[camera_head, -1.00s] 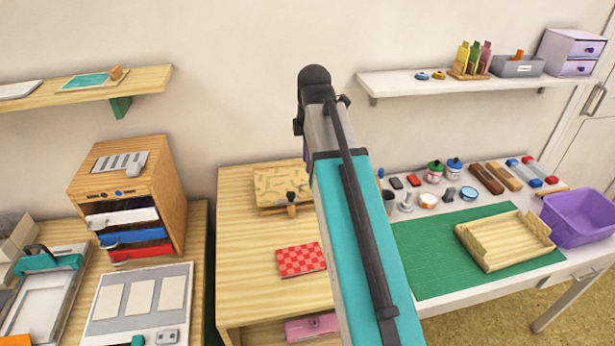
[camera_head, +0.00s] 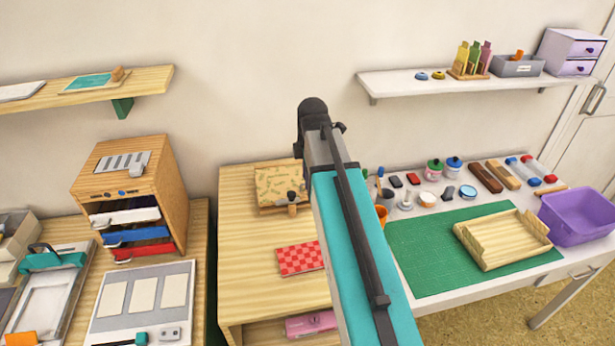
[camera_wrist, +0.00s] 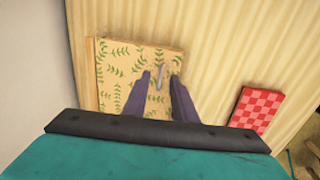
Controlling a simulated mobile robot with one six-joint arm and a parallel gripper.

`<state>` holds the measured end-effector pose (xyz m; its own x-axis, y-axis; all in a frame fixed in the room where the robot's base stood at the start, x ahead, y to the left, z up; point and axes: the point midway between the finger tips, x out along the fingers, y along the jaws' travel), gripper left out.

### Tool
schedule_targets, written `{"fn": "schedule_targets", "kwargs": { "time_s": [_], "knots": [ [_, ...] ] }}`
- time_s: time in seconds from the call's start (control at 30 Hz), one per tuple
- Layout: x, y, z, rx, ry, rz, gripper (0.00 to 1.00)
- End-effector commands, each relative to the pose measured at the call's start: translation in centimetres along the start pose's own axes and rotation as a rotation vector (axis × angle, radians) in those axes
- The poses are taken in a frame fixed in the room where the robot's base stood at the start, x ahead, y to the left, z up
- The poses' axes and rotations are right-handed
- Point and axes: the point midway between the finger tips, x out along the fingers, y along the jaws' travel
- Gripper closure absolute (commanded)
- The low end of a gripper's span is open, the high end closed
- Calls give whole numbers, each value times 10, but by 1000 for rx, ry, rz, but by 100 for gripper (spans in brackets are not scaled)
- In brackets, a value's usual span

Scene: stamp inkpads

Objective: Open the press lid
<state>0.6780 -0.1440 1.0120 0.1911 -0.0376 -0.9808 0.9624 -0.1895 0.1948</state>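The press is a flat wooden block with a leaf-patterned lid (camera_head: 278,183) on the middle table, at the back. The lid looks closed. A small dark-and-wood knob (camera_head: 292,198) shows at its front edge. In the wrist view the leaf-patterned lid (camera_wrist: 115,65) lies under my gripper (camera_wrist: 160,76). Its two dark fingers are apart, over the lid's right part. A small grey piece shows between the fingertips; I cannot tell whether they touch it.
A red checkered pad (camera_head: 300,259) lies in front of the press; it also shows in the wrist view (camera_wrist: 256,109). A wooden drawer cabinet (camera_head: 130,180) stands at left. A green mat (camera_head: 430,260) and wooden tray (camera_head: 503,238) lie at right. The wall is close behind.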

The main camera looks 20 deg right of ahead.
Motion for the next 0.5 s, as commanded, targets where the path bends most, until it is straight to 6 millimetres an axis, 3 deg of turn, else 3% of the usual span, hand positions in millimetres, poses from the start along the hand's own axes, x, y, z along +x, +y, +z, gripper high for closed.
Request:
{"fn": "schedule_targets", "kwargs": {
  "time_s": [0.37, 0.5],
  "knots": [
    [2, 0, 0, 1, 0, 1, 77],
    [2, 0, 1, 1, 0, 1, 100]
  ]
}}
